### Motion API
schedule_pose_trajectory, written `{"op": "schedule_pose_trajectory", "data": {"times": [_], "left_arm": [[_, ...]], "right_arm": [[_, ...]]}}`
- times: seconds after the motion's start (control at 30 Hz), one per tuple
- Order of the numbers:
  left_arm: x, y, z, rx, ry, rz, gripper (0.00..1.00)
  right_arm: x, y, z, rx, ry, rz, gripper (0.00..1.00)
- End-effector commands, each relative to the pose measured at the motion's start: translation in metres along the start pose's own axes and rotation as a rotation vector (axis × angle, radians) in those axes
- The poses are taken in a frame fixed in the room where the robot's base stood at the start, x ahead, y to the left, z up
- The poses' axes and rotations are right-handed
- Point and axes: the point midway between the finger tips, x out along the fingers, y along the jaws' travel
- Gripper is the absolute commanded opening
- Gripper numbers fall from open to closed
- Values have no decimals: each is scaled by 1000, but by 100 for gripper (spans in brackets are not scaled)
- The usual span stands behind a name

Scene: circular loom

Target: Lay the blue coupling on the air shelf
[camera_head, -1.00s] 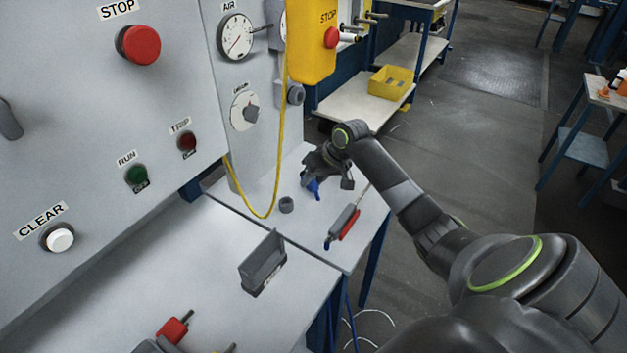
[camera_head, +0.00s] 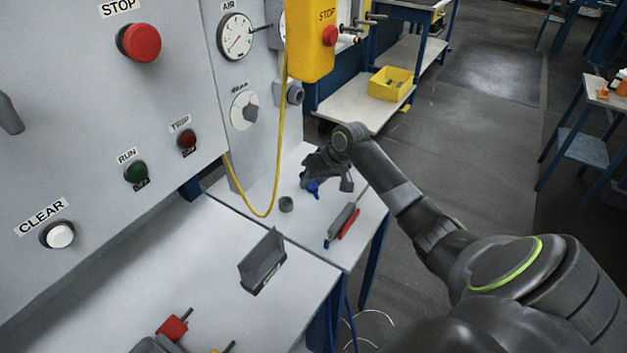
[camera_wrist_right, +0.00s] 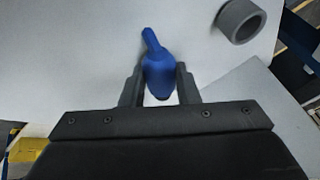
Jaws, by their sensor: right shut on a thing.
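The blue coupling (camera_head: 313,188) is at my right gripper (camera_head: 328,182), over the small white shelf (camera_head: 262,187) below the AIR gauge. In the right wrist view the coupling (camera_wrist_right: 158,68) sits between the two fingers of the right gripper (camera_wrist_right: 159,85), which are shut on it. Its narrow end points away from the palm. The shelf's pale surface lies behind it; I cannot tell whether the coupling touches it. My left gripper is not clearly in view.
A grey ring (camera_head: 286,204) stands on the shelf left of the gripper; it also shows in the wrist view (camera_wrist_right: 240,20). A red-and-grey tool (camera_head: 343,225) lies near the shelf's right edge. A yellow hose (camera_head: 269,213) hangs at the left. A grey holder (camera_head: 262,262) stands in front.

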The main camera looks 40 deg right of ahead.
Motion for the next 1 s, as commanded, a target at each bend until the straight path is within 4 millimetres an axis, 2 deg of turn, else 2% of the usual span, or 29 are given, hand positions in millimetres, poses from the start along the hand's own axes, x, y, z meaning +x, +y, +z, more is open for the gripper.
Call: {"op": "schedule_pose_trajectory", "data": {"times": [0.03,0.3,0.63,0.67,0.7,0.83,1.0], "left_arm": [[2,0,0,0,0,0,36],[4,0,1,0,0,0,36],[5,0,1,0,0,0,36],[5,0,1,0,0,0,36],[5,0,1,0,0,0,36],[5,0,1,0,0,0,36],[5,0,1,0,0,0,36]], "right_arm": [[7,3,7,10,-17,-1,0],[16,5,13,15,-26,-2,0],[18,6,15,15,-27,-4,0],[18,6,15,15,-27,-4,31],[18,6,15,15,-27,-4,36],[18,6,15,15,-27,-3,53],[18,6,15,15,-26,-1,54]]}}
